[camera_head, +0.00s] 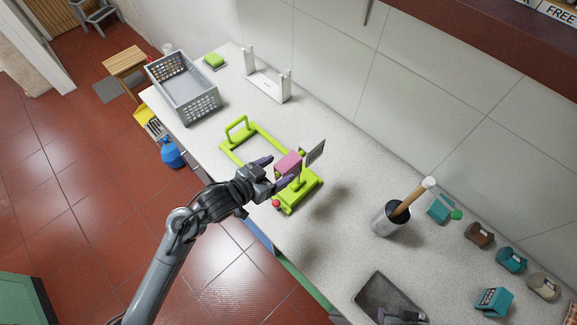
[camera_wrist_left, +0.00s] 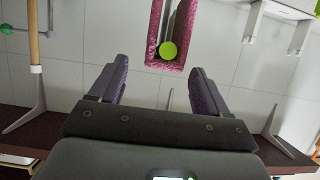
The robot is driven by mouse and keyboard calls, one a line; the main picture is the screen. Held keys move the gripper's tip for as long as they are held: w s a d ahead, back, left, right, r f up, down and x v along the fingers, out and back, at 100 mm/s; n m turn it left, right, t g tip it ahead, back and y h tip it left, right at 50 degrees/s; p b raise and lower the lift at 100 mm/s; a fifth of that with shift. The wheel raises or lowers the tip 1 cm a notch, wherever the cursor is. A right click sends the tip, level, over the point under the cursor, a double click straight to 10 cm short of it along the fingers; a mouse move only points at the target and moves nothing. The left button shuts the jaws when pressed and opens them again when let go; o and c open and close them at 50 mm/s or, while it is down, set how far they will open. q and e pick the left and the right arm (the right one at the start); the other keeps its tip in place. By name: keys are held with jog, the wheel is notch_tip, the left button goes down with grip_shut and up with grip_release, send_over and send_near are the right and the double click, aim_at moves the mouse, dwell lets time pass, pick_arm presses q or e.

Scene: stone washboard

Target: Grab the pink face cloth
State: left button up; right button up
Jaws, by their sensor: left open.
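The pink face cloth (camera_head: 289,164) hangs folded over part of a lime-green stand (camera_head: 300,193) on the counter. In the left wrist view the cloth (camera_wrist_left: 155,48) forms a U shape around a round green end, ahead of my fingers and a little right of centre. My left gripper (camera_head: 273,172) is open, its purple fingers spread close to the cloth. The wrist view shows the space between the fingers (camera_wrist_left: 160,88) empty. Part of my right gripper (camera_head: 402,315) shows at the bottom edge over a dark basin; its jaws are unclear.
A grey basket (camera_head: 184,87) and a white rack (camera_head: 267,86) stand on the counter's far end. A metal pot (camera_head: 390,218) with a wooden-handled tool stands right of the stand. Several small coloured holders line the wall, including a teal one (camera_head: 511,260). The dark basin (camera_head: 372,290) is nearer.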

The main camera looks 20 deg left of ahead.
aim_at(282, 166)
pick_arm(q)
jog(key=shift+p+x, duration=0.6)
jog(key=shift+x, duration=2.25)
jog(key=shift+a, duration=0.15)
jog(key=c, duration=1)
jog(key=shift+c, duration=0.2)
jog(key=shift+r, duration=0.1)
